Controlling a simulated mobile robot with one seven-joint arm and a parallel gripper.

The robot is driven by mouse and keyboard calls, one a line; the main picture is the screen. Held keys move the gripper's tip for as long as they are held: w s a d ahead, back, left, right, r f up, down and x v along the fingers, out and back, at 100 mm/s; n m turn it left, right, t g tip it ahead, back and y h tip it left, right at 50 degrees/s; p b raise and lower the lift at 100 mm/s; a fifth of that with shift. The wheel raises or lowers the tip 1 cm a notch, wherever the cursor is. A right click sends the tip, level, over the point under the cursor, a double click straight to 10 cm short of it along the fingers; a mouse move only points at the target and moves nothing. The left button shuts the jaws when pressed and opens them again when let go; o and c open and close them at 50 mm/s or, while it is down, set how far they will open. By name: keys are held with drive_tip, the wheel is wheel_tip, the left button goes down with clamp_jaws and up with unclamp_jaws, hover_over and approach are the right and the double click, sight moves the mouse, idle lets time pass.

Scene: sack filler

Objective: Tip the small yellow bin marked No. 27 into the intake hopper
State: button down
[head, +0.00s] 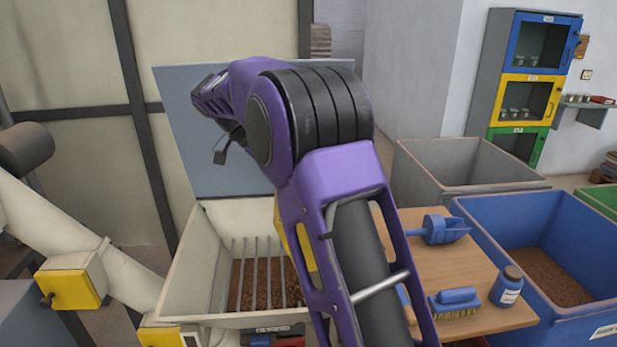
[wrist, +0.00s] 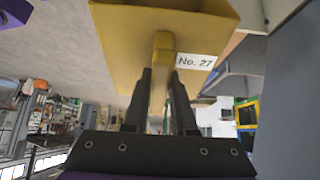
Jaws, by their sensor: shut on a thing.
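The yellow bin marked No. 27 (wrist: 120,32) fills the top of the wrist view, its white label facing me. My gripper (wrist: 161,92) is shut on the bin's upright yellow handle (wrist: 161,60), one dark finger on each side. In the head view my purple arm hides the gripper and most of the bin; a yellow strip (head: 307,246) shows through the arm's frame, over the right part of the hopper. The cream intake hopper (head: 187,262) is open, with bars (head: 258,262) across it and brown material below them. I cannot tell the bin's exact tilt or contents.
A grey-blue panel (head: 180,130) stands behind the hopper. To the right, a wooden table (head: 450,270) holds a blue scoop (head: 440,230), a brush (head: 455,300) and a jar (head: 507,287). Blue (head: 590,240) and grey (head: 415,180) crates stand beyond. A cream chute (head: 50,227) is at left.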

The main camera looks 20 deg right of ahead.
drive_tip(key=w+a+f+g+h, duration=0.1)
drive_tip(key=a+h, duration=0.3)
drive_tip(key=a, duration=0.4)
drive_tip(key=shift+w+f+h, duration=0.2)
drive_tip(key=shift+w+h, duration=0.1)
drive_tip(key=shift+w, duration=0.2)
idle(0.4)
